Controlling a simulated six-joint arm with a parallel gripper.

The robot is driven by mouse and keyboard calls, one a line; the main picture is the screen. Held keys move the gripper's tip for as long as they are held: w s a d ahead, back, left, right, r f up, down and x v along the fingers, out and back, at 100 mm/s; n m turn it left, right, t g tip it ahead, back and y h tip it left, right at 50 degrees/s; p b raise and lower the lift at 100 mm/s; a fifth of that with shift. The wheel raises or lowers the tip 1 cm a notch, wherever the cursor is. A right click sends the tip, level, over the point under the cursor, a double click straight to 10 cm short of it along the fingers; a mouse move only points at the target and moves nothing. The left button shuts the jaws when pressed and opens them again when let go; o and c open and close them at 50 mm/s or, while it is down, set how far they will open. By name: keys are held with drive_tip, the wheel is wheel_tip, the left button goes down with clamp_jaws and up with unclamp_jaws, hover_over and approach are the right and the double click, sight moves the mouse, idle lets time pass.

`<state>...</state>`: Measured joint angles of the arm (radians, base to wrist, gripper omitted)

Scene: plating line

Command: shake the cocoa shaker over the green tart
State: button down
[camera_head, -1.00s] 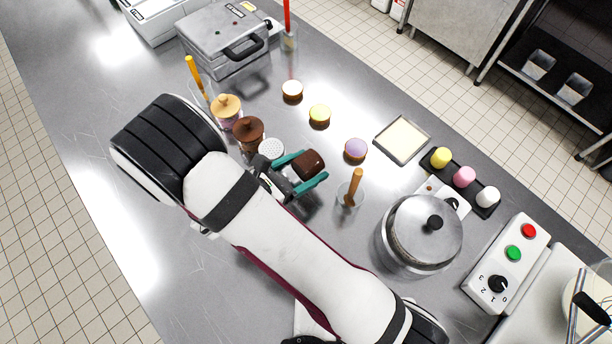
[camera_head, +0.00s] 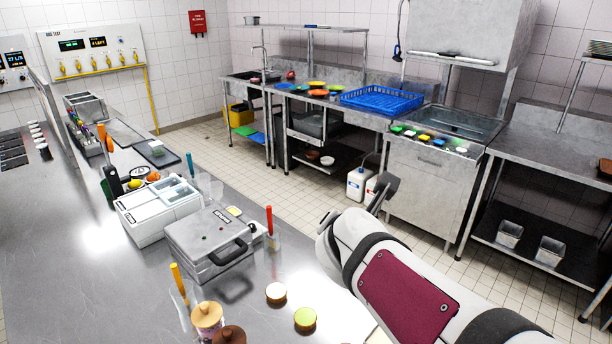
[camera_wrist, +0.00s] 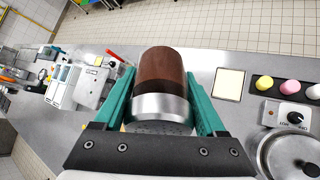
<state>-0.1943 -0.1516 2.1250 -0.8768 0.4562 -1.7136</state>
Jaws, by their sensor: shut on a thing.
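The cocoa shaker (camera_wrist: 160,72) is a brown cylinder with a steel band and a perforated cap. In the wrist view it sits between the teal fingers of my gripper (camera_wrist: 158,78), which is shut on it. The perforated end faces the palm side. The green tart (camera_head: 305,319) has a yellow-green top and stands on the steel counter at the bottom of the head view. It is not visible in the wrist view. My gripper is outside the head view, so its place over the tart cannot be told.
A white-topped tart (camera_head: 276,293) stands beside the green one. A tan-lidded jar (camera_head: 207,318) and a brown-lidded jar (camera_head: 229,335) are left of them. A grey press (camera_head: 213,243) stands behind. The wrist view shows a cream square tray (camera_wrist: 229,84) and a lidded pot (camera_wrist: 290,155).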

drive_tip(key=shift+w+d+r, duration=0.2)
drive_tip(key=shift+r, duration=0.15)
drive_tip(key=w+m, duration=0.1)
drive_tip(key=w+f+m, duration=0.1)
drive_tip(key=w+m, duration=0.1)
drive_tip(key=shift+w+g, duration=0.25)
drive_tip(key=shift+g, duration=0.05)
drive_tip(key=w+a+f+m+h, duration=0.1)
drive_tip(key=w+f+m+h, duration=0.1)
drive_tip(key=f+m, duration=0.4)
drive_tip(key=w+a+f+m+g+h, duration=0.1)
drive_tip(key=w+f+m+h, duration=0.2)
drive_tip(key=f+m, duration=0.4)
drive_tip(key=w+f+m+h, duration=0.2)
drive_tip(key=f+m, duration=0.4)
drive_tip(key=f, duration=0.8)
drive_tip(key=shift+w+a+f+m+g, duration=0.15)
drive_tip(key=shift+a+m+g, duration=0.15)
drive_tip(key=shift+a, duration=0.1)
drive_tip(key=m, duration=0.1)
drive_tip(key=f+m+h, duration=0.1)
drive_tip(key=m, duration=0.1)
drive_tip(key=f+m+h, duration=0.1)
drive_tip(key=m, duration=0.1)
drive_tip(key=shift+d, duration=0.1)
drive_tip(key=m, duration=0.1)
drive_tip(key=m+h, duration=0.1)
drive_tip(key=m, duration=0.1)
drive_tip(key=shift+f, duration=0.4)
